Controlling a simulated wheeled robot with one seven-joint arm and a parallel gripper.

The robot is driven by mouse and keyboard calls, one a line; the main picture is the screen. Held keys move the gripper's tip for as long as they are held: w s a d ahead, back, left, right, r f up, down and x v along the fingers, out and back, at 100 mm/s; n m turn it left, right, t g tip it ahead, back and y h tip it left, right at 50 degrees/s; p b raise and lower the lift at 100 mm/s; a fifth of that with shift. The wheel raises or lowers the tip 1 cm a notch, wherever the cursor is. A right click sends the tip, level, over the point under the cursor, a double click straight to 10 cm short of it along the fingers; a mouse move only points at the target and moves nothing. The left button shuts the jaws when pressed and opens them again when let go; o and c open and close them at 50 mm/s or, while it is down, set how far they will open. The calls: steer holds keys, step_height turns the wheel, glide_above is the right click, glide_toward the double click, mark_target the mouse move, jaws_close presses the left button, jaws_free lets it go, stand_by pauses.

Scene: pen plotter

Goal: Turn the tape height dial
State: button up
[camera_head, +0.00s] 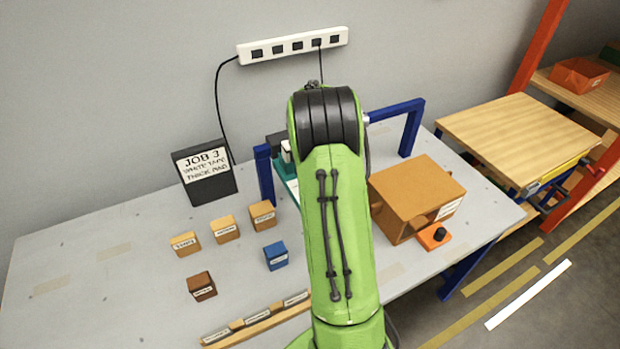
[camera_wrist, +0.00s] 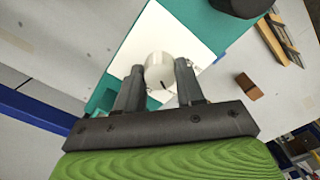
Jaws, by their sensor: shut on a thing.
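In the wrist view a round white dial (camera_wrist: 158,66) with a short dark mark on it sits between the fingers of my gripper (camera_wrist: 160,72). The gripper is shut on it, one finger on each side. Behind the dial lie a white sheet (camera_wrist: 150,32) and the teal bed (camera_wrist: 192,17) of the plotter. In the head view my green arm hides the gripper, the dial and most of the plotter; a teal part (camera_head: 287,168) shows at the arm's left, beside the blue frame (camera_head: 264,175).
A brown box (camera_head: 405,190) and an orange base with a black knob (camera_head: 435,238) stand at the right of the table. Several small labelled blocks (camera_head: 225,229) and a black job sign (camera_head: 204,173) are at the left. The table's left part (camera_head: 80,280) is clear.

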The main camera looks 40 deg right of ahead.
stand_by(0.3)
steer(key=o, duration=1)
steer(key=shift+o, duration=0.2)
steer(key=shift+r, duration=0.1)
step_height(320, 180, up, 16)
steer(key=p, duration=0.2)
steer(key=shift+p, duration=0.3)
steer(key=shift+f, duration=0.25)
